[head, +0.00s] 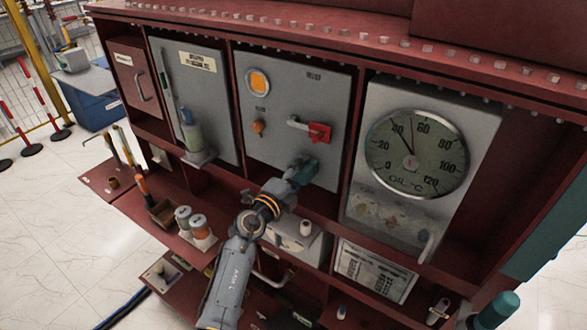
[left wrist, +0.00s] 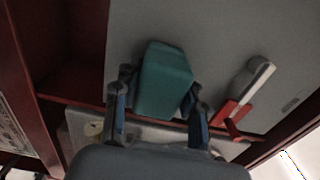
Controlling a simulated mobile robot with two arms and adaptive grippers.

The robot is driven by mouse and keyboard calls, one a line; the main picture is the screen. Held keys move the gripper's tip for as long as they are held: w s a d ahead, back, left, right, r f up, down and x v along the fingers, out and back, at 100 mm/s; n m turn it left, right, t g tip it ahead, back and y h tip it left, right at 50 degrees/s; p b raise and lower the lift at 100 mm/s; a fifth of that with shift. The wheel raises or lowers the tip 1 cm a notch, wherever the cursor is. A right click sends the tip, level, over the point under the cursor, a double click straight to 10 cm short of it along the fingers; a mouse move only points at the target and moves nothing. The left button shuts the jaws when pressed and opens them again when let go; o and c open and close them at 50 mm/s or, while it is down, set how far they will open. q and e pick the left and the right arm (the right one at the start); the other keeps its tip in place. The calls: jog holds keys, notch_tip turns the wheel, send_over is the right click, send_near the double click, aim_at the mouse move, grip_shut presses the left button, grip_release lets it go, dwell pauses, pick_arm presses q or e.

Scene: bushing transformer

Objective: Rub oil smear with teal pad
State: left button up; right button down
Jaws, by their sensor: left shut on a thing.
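My left gripper (head: 298,176) is shut on the teal pad (left wrist: 165,80). In the left wrist view the pad sits between the two fingers, its broad face toward the grey cabinet door. In the head view the gripper is in front of the lower part of the middle door, below the red-handled lever; I cannot tell whether the pad touches the door. A blotchy, brownish patch (head: 385,218), which looks like the oil smear, lies below the round dial on the right panel, to the right of the gripper. My right gripper is not clearly seen.
The red-handled lever (head: 318,131) sticks out of the middle door close above the gripper. The dial (head: 416,151) is on the right panel. A label plate (head: 375,270) is below the right panel.

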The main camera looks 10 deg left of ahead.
aim_at(286, 154)
pick_arm(q)
jog(key=shift+s+d, duration=0.25)
jog(key=shift+d, duration=0.45)
jog(key=shift+s+d, duration=0.2)
jog(key=shift+d, duration=0.45)
jog(key=shift+s+d, duration=0.25)
jog(key=shift+d, duration=0.45)
jog(key=shift+d+f, duration=0.15)
jog(key=shift+w+a, duration=0.45)
jog(key=shift+a, duration=0.4)
jog(key=shift+w+a+r, duration=0.15)
jog(key=shift+a+r, duration=0.05)
jog(key=shift+a, duration=0.35)
jog(key=shift+w+a+r, duration=0.1)
jog(key=shift+a+r, duration=0.1)
jog(key=shift+a, duration=0.3)
jog(key=shift+c, duration=1)
jog(key=shift+w+a+f, duration=0.1)
jog(key=shift+w+a, duration=0.35)
jog(key=shift+a, duration=0.8)
jog(key=shift+w+a+f, duration=0.1)
jog(key=shift+w+a, duration=0.4)
jog(key=shift+a, duration=0.8)
jog(key=shift+w+a+f, duration=0.1)
jog(key=shift+w+a, duration=0.35)
jog(key=shift+a, duration=0.8)
jog(key=shift+d, duration=0.1)
jog(key=shift+s, duration=0.2)
jog(key=shift+v, duration=2.9)
